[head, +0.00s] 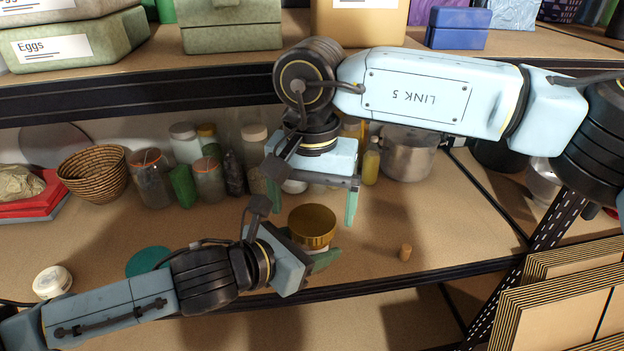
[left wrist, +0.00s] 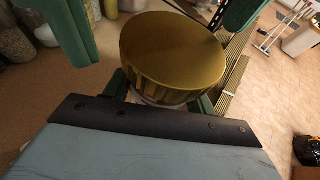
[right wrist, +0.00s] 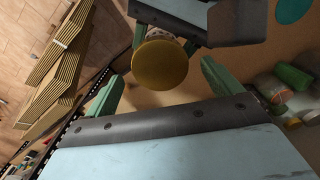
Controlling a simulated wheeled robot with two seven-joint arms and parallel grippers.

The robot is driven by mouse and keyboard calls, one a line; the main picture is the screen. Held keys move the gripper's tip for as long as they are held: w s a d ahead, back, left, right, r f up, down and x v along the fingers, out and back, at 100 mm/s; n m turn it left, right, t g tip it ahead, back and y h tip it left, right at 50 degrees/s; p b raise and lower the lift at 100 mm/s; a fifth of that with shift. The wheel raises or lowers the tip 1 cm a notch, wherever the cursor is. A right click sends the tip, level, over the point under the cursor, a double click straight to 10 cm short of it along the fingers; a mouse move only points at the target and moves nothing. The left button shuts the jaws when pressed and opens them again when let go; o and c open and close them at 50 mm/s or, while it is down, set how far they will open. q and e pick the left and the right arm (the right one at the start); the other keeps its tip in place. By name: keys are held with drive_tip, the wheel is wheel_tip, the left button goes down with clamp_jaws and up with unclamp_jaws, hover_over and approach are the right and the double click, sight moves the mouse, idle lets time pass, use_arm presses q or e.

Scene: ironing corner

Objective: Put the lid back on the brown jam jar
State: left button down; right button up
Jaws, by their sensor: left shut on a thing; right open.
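The jam jar (head: 319,248) stands near the front of the shelf, mostly hidden under a wide golden-brown lid (head: 312,226). The lid is on top of the jar and looks about level; I cannot tell whether it is fully seated. It also shows large in the left wrist view (left wrist: 172,55) and from above in the right wrist view (right wrist: 160,65). My left gripper (head: 318,253) is shut on the jar below the lid. My right gripper (head: 312,210) is open and empty above, its fingers apart on either side of the lid.
A white-lidded tub (head: 52,281) and a teal disc (head: 148,260) lie to the left. Several jars, a wicker basket (head: 94,174) and a steel pot (head: 407,154) stand behind. The upper shelf edge (head: 150,92) is close to my right arm.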

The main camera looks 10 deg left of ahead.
drive_tip(key=shift+f, duration=1.05)
drive_tip(key=c, duration=1)
drive_tip(key=m, duration=0.6)
drive_tip(key=shift+m, duration=0.3)
drive_tip(key=m, duration=0.6)
drive_tip(key=shift+m, duration=0.3)
drive_tip(key=o, duration=1.1)
drive_tip(key=shift+c, duration=0.2)
